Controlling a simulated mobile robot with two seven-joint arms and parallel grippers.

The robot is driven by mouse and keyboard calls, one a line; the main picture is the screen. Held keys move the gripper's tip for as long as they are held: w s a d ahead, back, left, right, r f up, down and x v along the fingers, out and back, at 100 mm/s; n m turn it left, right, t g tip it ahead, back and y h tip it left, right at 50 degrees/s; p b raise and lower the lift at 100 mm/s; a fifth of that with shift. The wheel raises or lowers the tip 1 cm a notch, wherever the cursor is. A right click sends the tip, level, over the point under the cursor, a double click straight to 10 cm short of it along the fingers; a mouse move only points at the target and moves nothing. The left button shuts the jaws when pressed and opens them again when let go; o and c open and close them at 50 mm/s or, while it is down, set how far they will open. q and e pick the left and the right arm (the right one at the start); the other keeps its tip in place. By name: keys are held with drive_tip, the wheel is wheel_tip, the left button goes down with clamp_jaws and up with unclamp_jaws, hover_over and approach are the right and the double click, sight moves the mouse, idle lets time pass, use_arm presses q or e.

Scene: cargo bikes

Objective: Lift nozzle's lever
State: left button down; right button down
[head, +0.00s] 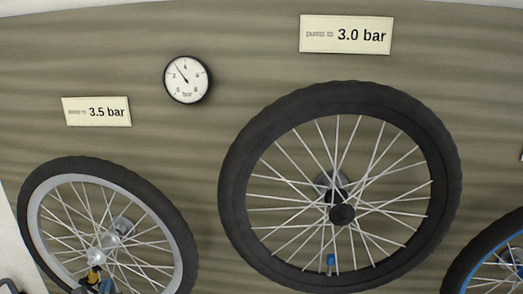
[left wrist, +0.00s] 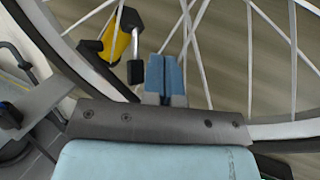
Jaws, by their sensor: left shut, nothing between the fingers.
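The nozzle (left wrist: 119,46) is yellow and black and sits among the spokes by the grey rim of the left wheel (head: 180,226). The nozzle also shows small at the lower left of the head view (head: 94,275). Its lever (left wrist: 134,48) is a silver bar with a black end, pointing down in the left wrist view. My left gripper (left wrist: 165,76) has blue fingertips, shut together and empty. They are just right of the lever's black end, with a narrow gap in the picture. The gripper shows at the bottom of the head view (head: 106,286). My right gripper is out of view.
A larger black-tyred wheel (head: 233,190) with a blue-capped valve (head: 331,259) hangs in the middle. A blue-rimmed wheel (head: 462,268) is at lower right. A round gauge (head: 187,79) and signs for 3.5 bar (head: 97,111) and 3.0 bar (head: 346,34) are on the wall. Spokes surround my left fingers.

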use_arm(q)
drive_tip(key=shift+r+p, duration=1.2)
drive_tip(key=shift+r, duration=1.05)
drive_tip(key=s+d+b, duration=0.1)
drive_tip(key=s+d, duration=0.4)
drive_tip(key=d, duration=0.2)
drive_tip(key=shift+s+f, duration=0.35)
drive_tip(key=shift+f, duration=0.1)
